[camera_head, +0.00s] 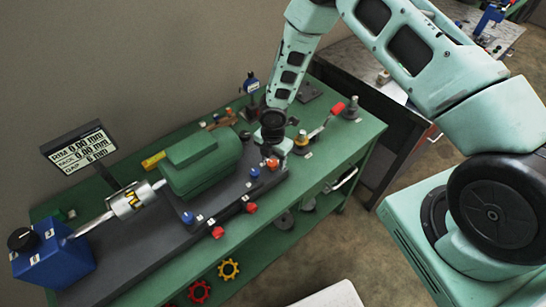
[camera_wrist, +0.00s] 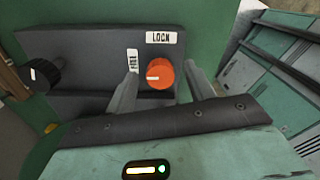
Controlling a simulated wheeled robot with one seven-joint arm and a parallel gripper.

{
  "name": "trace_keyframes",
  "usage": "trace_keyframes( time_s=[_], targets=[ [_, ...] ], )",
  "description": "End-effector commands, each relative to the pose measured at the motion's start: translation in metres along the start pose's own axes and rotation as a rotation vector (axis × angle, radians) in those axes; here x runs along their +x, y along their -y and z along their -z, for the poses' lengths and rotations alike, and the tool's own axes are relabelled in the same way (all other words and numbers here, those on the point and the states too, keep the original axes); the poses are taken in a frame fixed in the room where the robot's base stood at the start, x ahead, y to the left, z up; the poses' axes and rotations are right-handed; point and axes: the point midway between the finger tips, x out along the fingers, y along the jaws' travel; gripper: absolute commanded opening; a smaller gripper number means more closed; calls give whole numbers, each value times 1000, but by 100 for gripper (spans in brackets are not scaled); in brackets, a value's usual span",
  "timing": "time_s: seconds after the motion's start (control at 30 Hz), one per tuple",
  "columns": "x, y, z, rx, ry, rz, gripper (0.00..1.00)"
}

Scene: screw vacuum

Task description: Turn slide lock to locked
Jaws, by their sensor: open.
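The slide lock shows in the wrist view as an orange-red knob (camera_wrist: 160,73) on a dark grey plate (camera_wrist: 70,42). A white mark on the knob points left, towards a small upright label (camera_wrist: 133,62). A white label reading LOCK (camera_wrist: 164,38) sits above the knob. My gripper (camera_wrist: 161,75) is open, with one finger on each side of the knob; I cannot tell whether they touch it. In the head view my gripper (camera_head: 273,145) is over the right end of the grey bed, and a red knob (camera_head: 272,163) shows just below it, partly hidden.
A green housing (camera_head: 190,162) stands on the grey bed left of my gripper. Blue knobs (camera_head: 187,217) and other red knobs (camera_head: 218,232) lie along the front edge. A red-tipped lever (camera_head: 337,108) is to the right. A black knob (camera_wrist: 42,75) is at left in the wrist view.

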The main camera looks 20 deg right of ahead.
Motion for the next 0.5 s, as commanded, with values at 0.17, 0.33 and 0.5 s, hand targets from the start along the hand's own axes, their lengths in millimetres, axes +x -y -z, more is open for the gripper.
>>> trace_keyframes(
  time_s=[0.17,0.33,0.5],
  targets=[
    [2,0,0,0,1,-1,53],
    [1,0,0,-1,1,-1,37],
    [1,0,0,-1,1,0,9]
  ],
)
